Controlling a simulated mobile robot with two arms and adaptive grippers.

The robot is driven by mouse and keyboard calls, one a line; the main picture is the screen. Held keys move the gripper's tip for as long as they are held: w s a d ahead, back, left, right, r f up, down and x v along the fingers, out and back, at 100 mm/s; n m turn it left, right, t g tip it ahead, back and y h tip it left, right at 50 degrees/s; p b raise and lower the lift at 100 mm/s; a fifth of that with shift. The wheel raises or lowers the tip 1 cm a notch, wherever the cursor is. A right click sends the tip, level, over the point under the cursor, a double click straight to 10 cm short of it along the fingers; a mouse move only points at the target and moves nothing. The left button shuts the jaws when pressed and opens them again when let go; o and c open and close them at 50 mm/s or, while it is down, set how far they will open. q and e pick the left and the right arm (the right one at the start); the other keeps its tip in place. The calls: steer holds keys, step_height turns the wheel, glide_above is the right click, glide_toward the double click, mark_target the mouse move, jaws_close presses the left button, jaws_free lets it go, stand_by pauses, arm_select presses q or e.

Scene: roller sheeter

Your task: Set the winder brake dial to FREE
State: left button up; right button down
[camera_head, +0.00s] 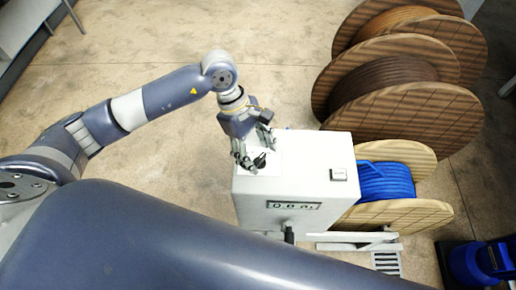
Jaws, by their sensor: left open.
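The winder's pale grey cabinet (302,165) stands at the centre. On its top, a small black dial (260,159) sits on a white plate at the left side. My left gripper (253,153) is open just above the dial, its fingers pointing down at the plate. I cannot tell whether the fingers touch the dial. The fingers partly cover the dial and plate, and the dial's markings and setting are too small to read. My right gripper is not in view.
A small labelled square (338,174) is on the cabinet top at right. A counter panel (294,205) and black handle (289,233) are on its front. A blue cable reel (386,182) and large wooden reels (405,85) stand right.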

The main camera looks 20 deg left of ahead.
arm_select(q)
steer(key=shift+s+d+f, duration=0.1)
steer(key=shift+s+f, duration=0.05)
steer(key=shift+f, duration=0.1)
steer(key=shift+c, duration=1.4)
steer(key=c, duration=0.8)
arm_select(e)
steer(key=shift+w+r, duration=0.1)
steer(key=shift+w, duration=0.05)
